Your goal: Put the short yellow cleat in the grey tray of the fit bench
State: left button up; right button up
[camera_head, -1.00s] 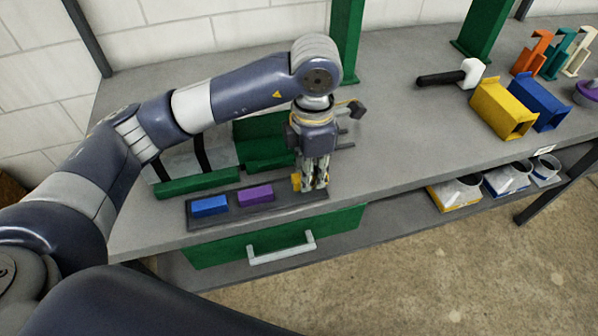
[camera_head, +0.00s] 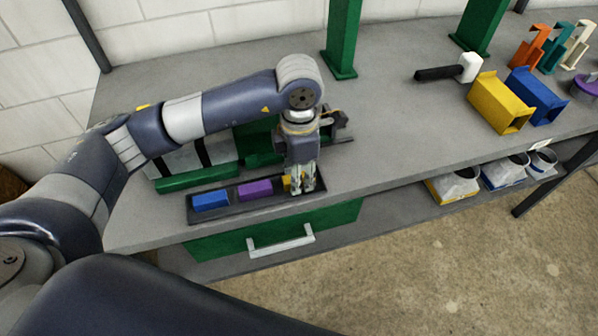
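The grey tray (camera_head: 233,209) lies near the front edge of the fit bench, with a blue block (camera_head: 211,200) at its left and a purple block (camera_head: 254,189) in its middle. My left gripper (camera_head: 302,188) points down over the tray's right part. It is shut on the short yellow cleat (camera_head: 287,183), which shows at the left of the fingers and is partly hidden by them. The cleat is at or just above the tray floor; I cannot tell if it touches. My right gripper is not in view.
A green fixture (camera_head: 198,180) stands behind the tray, partly under my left arm. A black-handled mallet (camera_head: 440,73), a yellow duct piece (camera_head: 500,103) and a blue one (camera_head: 537,97) stand to the right. The bench top (camera_head: 395,130) between is clear.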

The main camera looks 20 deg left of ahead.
pick_arm(q)
jog(key=shift+r, duration=0.15)
jog(key=shift+r+p, duration=0.2)
jog(key=shift+p, duration=0.15)
notch_tip(320, 180, up, 12)
jog(key=b, duration=0.2)
jog(key=shift+f, duration=0.15)
dwell(0.4)
